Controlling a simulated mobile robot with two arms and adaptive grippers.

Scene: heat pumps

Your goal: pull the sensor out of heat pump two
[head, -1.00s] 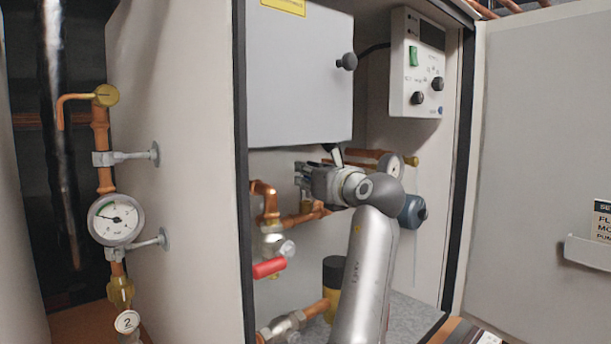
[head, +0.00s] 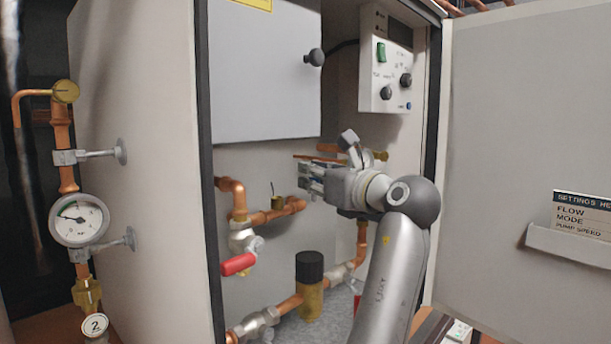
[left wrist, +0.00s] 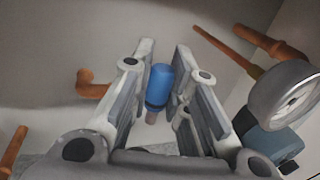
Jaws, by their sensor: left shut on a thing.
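My left gripper (head: 309,180) is inside the open cabinet of heat pump two, in front of the back wall. It is shut on the blue sensor (left wrist: 159,84). In the left wrist view the sensor is a short blue cylinder with a dark band and a paler end, between the fingers (left wrist: 160,95). In the head view the fingers mostly hide it. A copper pipe (head: 290,206) with a small brass stub (head: 272,196) lies left of the gripper, apart from it. A round tag (head: 95,325) reads 2. My right gripper is not in view.
A red-handled valve (head: 238,264) is at lower left in the cabinet, and a black-capped brass fitting (head: 309,285) stands below the gripper. A gauge (left wrist: 288,95) is close on the right in the left wrist view. The open door (head: 530,120) stands at right.

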